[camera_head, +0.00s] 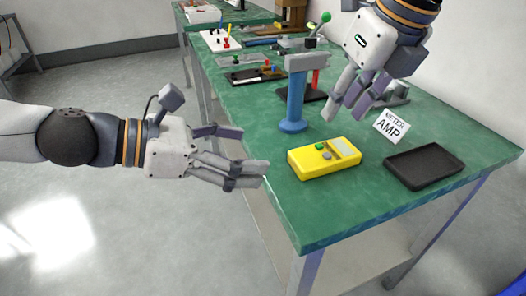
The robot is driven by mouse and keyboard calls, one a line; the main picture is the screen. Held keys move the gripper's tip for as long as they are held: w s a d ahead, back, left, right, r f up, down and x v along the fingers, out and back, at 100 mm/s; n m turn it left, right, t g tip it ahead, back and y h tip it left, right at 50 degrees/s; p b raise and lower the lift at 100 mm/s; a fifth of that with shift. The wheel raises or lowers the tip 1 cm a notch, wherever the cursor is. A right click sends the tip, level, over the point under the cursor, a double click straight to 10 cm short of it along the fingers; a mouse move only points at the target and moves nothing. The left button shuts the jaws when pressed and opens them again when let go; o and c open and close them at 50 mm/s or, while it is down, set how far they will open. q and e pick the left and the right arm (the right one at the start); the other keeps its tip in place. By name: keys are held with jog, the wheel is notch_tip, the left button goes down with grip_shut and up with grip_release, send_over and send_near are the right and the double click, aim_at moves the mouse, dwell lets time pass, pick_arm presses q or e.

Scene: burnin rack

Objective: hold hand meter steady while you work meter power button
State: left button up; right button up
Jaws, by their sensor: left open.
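The yellow hand meter (311,165) lies flat on the green table near its left front edge. A green button (320,146), a grey knob (327,155) and a pale display (344,147) show on its top face. My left gripper (252,158) is open and empty, just left of the meter at the table's edge, apart from it. My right gripper (347,107) hangs above the table behind the meter, its fingers pointing down and apart, with nothing seen between them.
A black tray (425,166) lies right of the meter, beside a white "METER AMP" sign (391,126). A blue post (296,98) stands behind the meter. Several fixtures and tools crowd the far table. The green tabletop (345,205) in front is clear.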

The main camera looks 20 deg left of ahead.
aim_at(303, 158)
pick_arm(q)
jog(key=x, duration=1.1)
jog(key=shift+w+d+f, duration=0.1)
jog(key=shift+d+f, duration=0.1)
jog(key=shift+d, duration=0.05)
jog(key=c, duration=1.4)
pick_arm(e)
grip_shut()
dwell(0.5)
